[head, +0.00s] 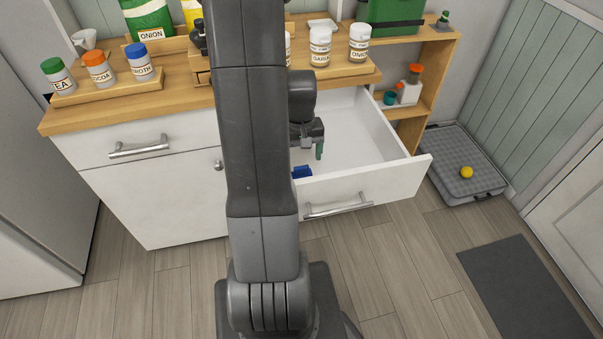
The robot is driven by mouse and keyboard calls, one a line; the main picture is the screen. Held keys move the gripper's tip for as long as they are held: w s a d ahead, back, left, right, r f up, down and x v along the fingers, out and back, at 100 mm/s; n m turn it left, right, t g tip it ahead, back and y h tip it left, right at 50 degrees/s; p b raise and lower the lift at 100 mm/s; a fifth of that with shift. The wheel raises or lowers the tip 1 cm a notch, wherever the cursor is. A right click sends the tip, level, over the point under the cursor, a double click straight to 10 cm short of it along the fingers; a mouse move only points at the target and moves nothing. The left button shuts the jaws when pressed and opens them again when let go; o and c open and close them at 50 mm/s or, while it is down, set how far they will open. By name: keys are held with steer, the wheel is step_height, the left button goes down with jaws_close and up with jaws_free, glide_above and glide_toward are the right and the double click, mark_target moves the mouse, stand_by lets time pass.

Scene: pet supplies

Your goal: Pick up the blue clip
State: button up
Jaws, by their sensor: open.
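A small blue object, likely the blue clip (301,172), lies in the open white drawer (362,133), near its front wall. My arm hides part of it on the left. My gripper (313,152) is over the drawer, above and slightly right of the blue object and apart from it. Its jaws are open, and I see nothing held between them. My arm covers the left part of the drawer.
The drawer front (375,190) juts out toward me. The wooden counter (190,92) above carries several labelled jars and bottles. A wooden side shelf (432,85) stands right of the drawer. A yellow ball (466,172) rests on a grey pet bed (450,150).

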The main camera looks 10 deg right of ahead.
mark_target(301, 167)
steer(key=shift+s+d+f, duration=0.1)
steer(key=shift+d+f, duration=0.05)
steer(key=shift+f, duration=2.5)
steer(key=shift+c, duration=0.4)
steer(key=c, duration=1)
